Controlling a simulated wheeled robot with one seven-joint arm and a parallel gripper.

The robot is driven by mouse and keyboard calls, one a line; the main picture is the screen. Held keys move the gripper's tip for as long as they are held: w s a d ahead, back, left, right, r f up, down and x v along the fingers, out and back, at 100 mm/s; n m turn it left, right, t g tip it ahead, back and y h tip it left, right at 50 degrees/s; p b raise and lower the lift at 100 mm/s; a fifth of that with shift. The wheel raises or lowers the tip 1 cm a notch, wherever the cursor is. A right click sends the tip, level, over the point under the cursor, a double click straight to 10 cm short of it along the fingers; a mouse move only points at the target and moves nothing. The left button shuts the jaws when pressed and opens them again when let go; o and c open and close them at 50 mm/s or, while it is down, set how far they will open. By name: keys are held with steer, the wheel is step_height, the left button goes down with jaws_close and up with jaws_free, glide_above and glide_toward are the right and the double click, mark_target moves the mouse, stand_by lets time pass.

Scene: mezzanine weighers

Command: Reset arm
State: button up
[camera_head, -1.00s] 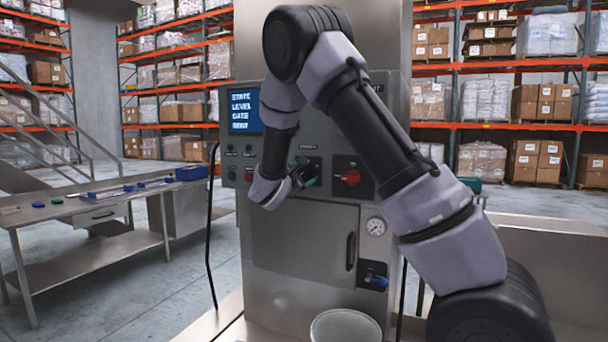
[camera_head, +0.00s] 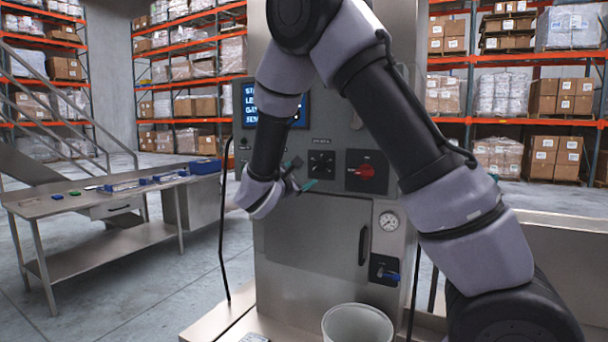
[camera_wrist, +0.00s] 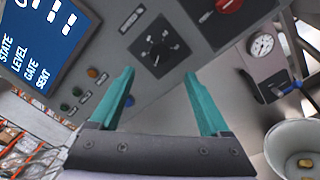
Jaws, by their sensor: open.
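My gripper (camera_head: 300,176) is in front of the control panel of the steel machine (camera_head: 305,235). In the wrist view its two teal fingers (camera_wrist: 163,90) are spread apart, with nothing between them. The arm comes from the lower right, arches up and bends down to the wrist at the panel's left part. A black dial (camera_wrist: 157,46) shows beyond the fingertips in the wrist view. I cannot tell how far the fingertips are from the panel.
The panel carries a blue screen (camera_head: 298,112), a red switch (camera_head: 367,171) and a gauge (camera_head: 388,221). A blue-handled valve (camera_head: 387,273) is below. A pale bucket (camera_head: 357,325) stands in front, with yellowish pieces inside. A steel bench (camera_head: 75,203) with small items is at left; shelving stands behind.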

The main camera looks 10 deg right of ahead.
steer(key=shift+d, duration=0.1)
steer(key=s+d+m+g+y, duration=0.1)
steer(key=s+d+m+g, duration=1.05)
steer(key=s+d, duration=0.55)
steer(key=s+d+m+y, duration=0.1)
steer(key=s+m+y, duration=0.5)
steer(key=s, duration=0.1)
steer(key=s+a+r+m+t+y, duration=0.3)
steer(key=s+a+r+m+y, duration=0.2)
steer(key=s+a+r+m, duration=0.1)
steer(key=shift+s+a+r, duration=0.25)
steer(key=shift+s+r, duration=0.1)
steer(key=shift+s, duration=0.05)
